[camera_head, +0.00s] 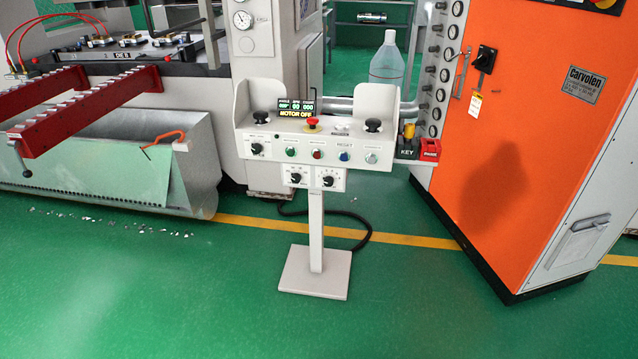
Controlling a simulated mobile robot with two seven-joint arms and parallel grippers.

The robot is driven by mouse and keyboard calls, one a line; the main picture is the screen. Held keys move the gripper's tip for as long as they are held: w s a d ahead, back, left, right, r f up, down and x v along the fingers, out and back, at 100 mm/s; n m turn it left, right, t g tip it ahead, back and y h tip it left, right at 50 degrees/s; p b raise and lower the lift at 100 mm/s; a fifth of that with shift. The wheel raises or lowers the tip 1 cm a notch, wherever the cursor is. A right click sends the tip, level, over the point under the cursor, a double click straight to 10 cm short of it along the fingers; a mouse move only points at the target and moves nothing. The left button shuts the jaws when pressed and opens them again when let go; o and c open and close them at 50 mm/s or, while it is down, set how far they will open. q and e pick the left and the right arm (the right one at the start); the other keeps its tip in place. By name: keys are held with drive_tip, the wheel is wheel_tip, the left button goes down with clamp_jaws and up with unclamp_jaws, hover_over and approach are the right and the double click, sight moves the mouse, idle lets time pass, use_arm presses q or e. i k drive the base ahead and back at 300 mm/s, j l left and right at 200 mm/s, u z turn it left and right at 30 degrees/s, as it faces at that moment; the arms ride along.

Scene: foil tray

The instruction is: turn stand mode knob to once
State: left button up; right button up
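A light grey control stand (316,230) stands upright on the green floor in the middle of the view. Its panel has a black rotary knob (256,148) at the front left. Two more black rotary knobs, a left one (296,178) and a right one (329,181), sit on a small plate below the panel. The labels are too small to read, so I cannot tell which one is the mode knob or where it points. Neither of my grippers is in view.
A red stop button (312,123), black joysticks (373,125) and coloured push buttons (317,154) are close to the knobs. A clear bottle (387,62) shows behind the stand. An orange cabinet (535,130) stands right, a machine with red bars (95,108) left. The floor in front is clear.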

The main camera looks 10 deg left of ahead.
sight(257, 149)
drive_tip(key=i+j+u, duration=0.1)
drive_tip(key=i+j, duration=0.2)
drive_tip(key=j, duration=0.3)
drive_tip(key=i+j+u, duration=0.1)
drive_tip(key=i+j, duration=0.2)
drive_tip(key=j, duration=0.25)
drive_tip(key=i+j, duration=0.3)
drive_tip(key=j, duration=0.25)
drive_tip(key=i+j+u, duration=0.15)
drive_tip(key=i+j, duration=0.2)
drive_tip(key=j, duration=0.2)
drive_tip(key=i+j+u, duration=0.1)
drive_tip(key=i+j, duration=0.25)
drive_tip(key=j, duration=0.15)
